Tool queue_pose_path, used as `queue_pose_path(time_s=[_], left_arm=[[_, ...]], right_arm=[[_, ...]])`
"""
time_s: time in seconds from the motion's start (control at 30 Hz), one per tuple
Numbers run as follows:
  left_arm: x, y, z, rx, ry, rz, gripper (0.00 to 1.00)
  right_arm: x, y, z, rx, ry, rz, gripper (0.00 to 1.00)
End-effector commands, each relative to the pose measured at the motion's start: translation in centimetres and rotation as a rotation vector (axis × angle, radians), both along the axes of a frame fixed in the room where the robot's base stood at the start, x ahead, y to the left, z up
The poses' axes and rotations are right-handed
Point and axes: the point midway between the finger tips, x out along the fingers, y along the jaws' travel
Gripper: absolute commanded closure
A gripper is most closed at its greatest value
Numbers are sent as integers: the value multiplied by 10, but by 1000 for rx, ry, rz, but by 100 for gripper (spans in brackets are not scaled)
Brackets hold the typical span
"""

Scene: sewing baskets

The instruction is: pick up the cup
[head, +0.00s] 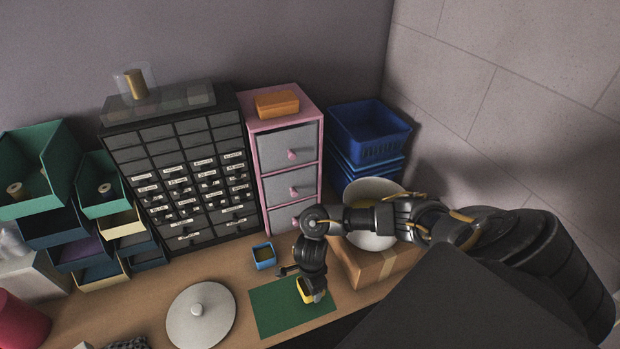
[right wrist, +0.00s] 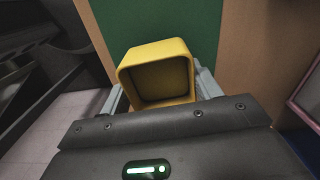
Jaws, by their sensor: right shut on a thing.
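The yellow square cup (head: 303,291) is at the green mat (head: 268,313) in the head view. In the right wrist view the yellow cup (right wrist: 158,73) shows its open, empty-looking mouth between the two fingers. My right gripper (head: 313,284) reaches down from above and is shut on the cup; in the right wrist view the gripper (right wrist: 160,88) has a finger on each side of it. The arm hides part of the cup, and I cannot tell whether it touches the mat. My left gripper is not in view.
A blue square cup (head: 264,257) stands just behind the mat. A round white lid (head: 200,322) lies to the left. A cardboard box (head: 362,271) with a white bowl (head: 369,187) above it is close on the right. Drawer cabinets (head: 188,237) line the back.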

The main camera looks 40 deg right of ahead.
Motion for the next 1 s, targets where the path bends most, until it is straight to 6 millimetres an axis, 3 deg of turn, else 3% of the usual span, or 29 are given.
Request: queue_pose_path(time_s=[0.23, 0.57, 1.0], left_arm=[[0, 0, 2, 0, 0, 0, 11], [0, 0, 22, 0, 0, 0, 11], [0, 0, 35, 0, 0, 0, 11]], right_arm=[[-12, 12, 21, 3, -2, 4, 61], [-36, 33, 64, 2, -1, 5, 61], [-77, 69, 86, 3, -2, 4, 61]])
